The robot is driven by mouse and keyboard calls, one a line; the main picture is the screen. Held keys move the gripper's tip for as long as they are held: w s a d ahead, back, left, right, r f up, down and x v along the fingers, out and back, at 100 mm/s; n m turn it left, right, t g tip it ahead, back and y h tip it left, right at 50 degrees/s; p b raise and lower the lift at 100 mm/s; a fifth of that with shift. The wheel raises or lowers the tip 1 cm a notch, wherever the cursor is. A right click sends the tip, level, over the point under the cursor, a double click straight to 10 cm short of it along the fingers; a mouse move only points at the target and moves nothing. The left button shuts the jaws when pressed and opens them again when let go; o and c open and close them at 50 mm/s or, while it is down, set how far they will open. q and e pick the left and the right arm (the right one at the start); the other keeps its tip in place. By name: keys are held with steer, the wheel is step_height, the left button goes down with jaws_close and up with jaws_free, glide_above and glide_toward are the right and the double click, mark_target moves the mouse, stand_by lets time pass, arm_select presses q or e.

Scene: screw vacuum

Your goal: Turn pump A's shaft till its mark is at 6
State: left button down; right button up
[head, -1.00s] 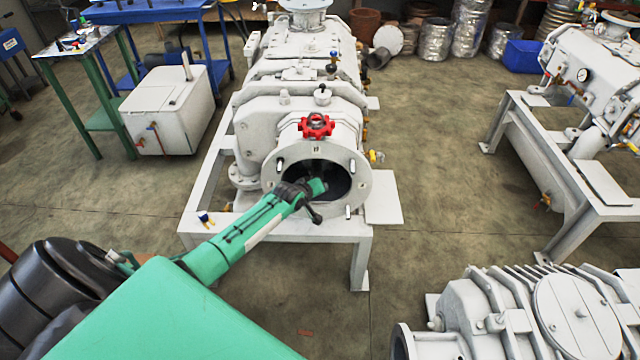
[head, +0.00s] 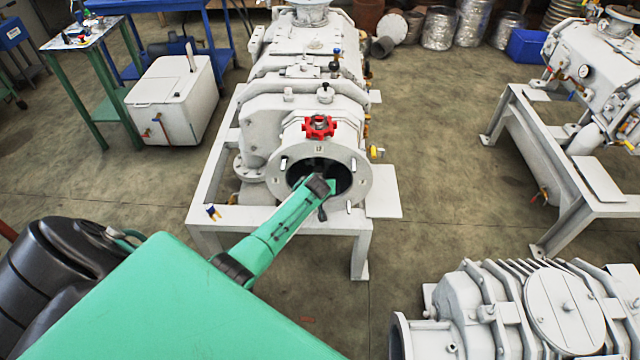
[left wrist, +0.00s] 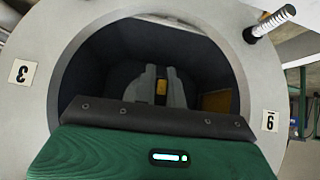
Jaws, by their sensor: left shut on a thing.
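The pump at the centre (head: 320,110), which I take to be pump A, has a round white flange (head: 361,180) around a dark opening. In the left wrist view the flange (left wrist: 75,45) carries a label reading 3 at left and one at right whose figure could be 6 or 9. My left arm reaches into the opening. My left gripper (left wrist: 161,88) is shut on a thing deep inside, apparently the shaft. A small yellow patch (left wrist: 160,87) shows between the fingers; I cannot tell whether it is the mark. The shaft is mostly hidden. My right gripper is not in view.
A red handwheel (head: 319,127) stands above the flange. Short studs stick out of the flange, one close in the left wrist view (left wrist: 269,24). Another pump (head: 530,310) lies at front right. Floor between the pumps is clear.

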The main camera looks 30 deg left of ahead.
arm_select(q)
steer(key=shift+f+y, duration=0.1)
steer(key=shift+y, duration=0.2)
stand_by(0.4)
steer(key=c, duration=1.5)
jaws_free()
steer(key=v, duration=1.4)
steer(key=shift+w, duration=0.15)
